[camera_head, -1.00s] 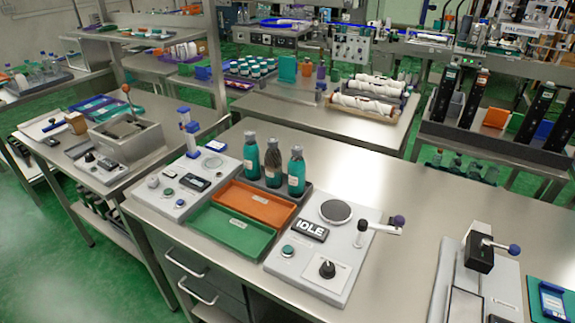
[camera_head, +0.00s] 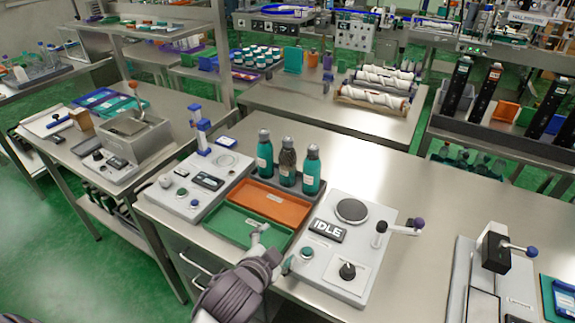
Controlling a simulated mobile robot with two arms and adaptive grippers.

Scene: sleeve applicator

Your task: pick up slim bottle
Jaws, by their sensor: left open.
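Three capped bottles stand upright in a row in a dark holder at the back of the trays: a teal left bottle (camera_head: 265,156), a dark middle bottle (camera_head: 288,163) and a teal right bottle (camera_head: 311,173) with a pale label. I cannot tell for sure which one is the slim bottle. My left gripper (camera_head: 273,248) is open and empty at the front edge of the bench, over the near side of the green tray and well in front of the bottles. My right gripper is not in view.
An orange tray (camera_head: 268,201) and a green tray (camera_head: 226,222) lie in front of the bottles. A device with an IDLE display (camera_head: 328,231) and a side lever is on the right. A panel with a blue-topped post (camera_head: 201,131) is on the left. Bench beyond the bottles is clear.

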